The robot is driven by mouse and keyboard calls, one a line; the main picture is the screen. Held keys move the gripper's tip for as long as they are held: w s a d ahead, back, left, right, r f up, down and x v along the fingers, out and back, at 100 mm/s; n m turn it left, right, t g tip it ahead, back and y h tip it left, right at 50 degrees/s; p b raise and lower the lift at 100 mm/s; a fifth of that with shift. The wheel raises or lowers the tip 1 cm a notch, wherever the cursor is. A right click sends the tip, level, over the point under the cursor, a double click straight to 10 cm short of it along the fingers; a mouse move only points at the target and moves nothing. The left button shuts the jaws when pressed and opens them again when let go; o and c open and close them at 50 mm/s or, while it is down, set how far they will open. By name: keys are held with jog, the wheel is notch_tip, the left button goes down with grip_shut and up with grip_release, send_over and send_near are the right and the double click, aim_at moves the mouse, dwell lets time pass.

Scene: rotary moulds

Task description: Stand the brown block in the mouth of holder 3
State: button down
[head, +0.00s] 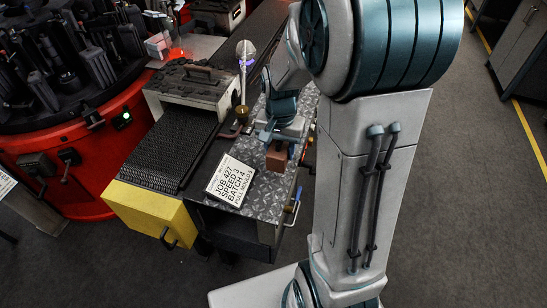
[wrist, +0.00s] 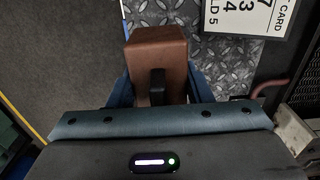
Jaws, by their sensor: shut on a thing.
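The brown block (head: 277,160) is in my gripper (head: 279,143), over the near part of the metal-topped bench in the head view. In the wrist view the brown block (wrist: 154,48) sits between the blue fingers of my gripper (wrist: 158,86), which is shut on it. A small dark part shows against the block's near side. I cannot tell whether the block touches the bench top. Holder 3 cannot be picked out. Several dark upright parts (head: 95,70) stand on the red round machine at the upper left, with no readable numbers.
The diamond-plate bench (head: 262,195) carries a job card (head: 231,180); the card also shows in the wrist view (wrist: 240,15). A dark conveyor belt (head: 170,150) with a yellow end box (head: 150,212) lies left of the bench. A pale hooded unit (head: 190,88) spans the belt.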

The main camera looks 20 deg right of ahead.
jog(key=shift+w+a+f, duration=0.1)
jog(key=shift+a+f, duration=0.25)
jog(key=shift+a, duration=0.25)
jog(key=shift+f+p, duration=0.35)
jog(key=shift+f, duration=1.65)
jog(key=shift+f, duration=0.1)
jog(key=c, duration=1.1)
grip_release()
jog(key=shift+f, duration=0.15)
jog(key=shift+c, duration=0.2)
jog(key=o, duration=0.4)
jog(key=shift+r, duration=0.2)
